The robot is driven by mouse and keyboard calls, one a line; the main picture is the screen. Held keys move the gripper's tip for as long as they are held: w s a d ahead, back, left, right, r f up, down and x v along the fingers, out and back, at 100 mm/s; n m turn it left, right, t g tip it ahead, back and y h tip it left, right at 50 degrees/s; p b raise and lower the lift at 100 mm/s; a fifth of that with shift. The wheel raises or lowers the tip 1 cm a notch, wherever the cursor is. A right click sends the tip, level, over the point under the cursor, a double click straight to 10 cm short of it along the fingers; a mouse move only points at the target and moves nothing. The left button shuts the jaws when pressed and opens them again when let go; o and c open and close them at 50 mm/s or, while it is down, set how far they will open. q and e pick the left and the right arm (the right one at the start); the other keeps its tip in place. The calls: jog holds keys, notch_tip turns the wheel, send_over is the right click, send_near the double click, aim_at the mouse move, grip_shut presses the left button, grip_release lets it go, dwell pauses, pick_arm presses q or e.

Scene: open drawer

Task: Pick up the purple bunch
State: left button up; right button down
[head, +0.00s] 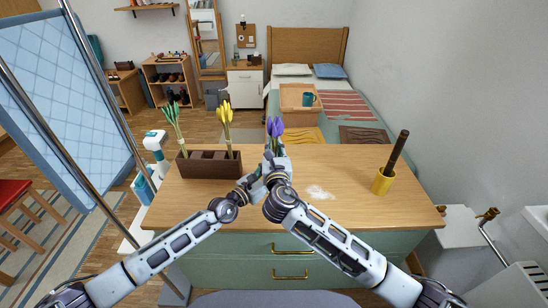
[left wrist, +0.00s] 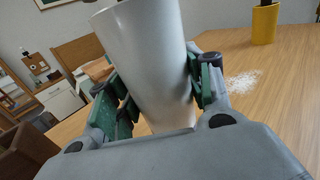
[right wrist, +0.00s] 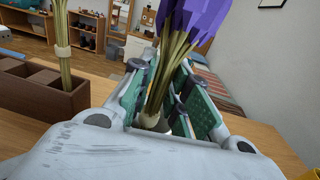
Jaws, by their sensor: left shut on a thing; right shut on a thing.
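The purple bunch (head: 275,127) stands upright above the wooden counter, with green stems below its blooms. My right gripper (head: 279,166) is shut on its stems; the bunch (right wrist: 180,50) rises between the fingers in the right wrist view. My left gripper (left wrist: 158,95) is shut on a white cylindrical vase (left wrist: 150,60), a finger pad on each side. Both grippers meet close together over the middle of the counter and hide most of the vase in the head view. I cannot tell whether the stems are inside the vase.
A yellow cup (head: 382,183) with a dark stick stands at the right. White grains (head: 320,192) lie on the counter (head: 345,165). Drawers are below.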

jog(key=shift+r, duration=0.1)
notch_tip(320, 180, up, 18)
send_over(274, 115)
jog(key=shift+s, duration=0.15)
dwell(0.8)
pick_arm(q)
jog(key=o, duration=1.3)
jog(key=shift+a, duration=0.1)
jog(key=v, duration=1.1)
jog(key=shift+s+a, duration=0.25)
jog(key=shift+s, duration=0.05)
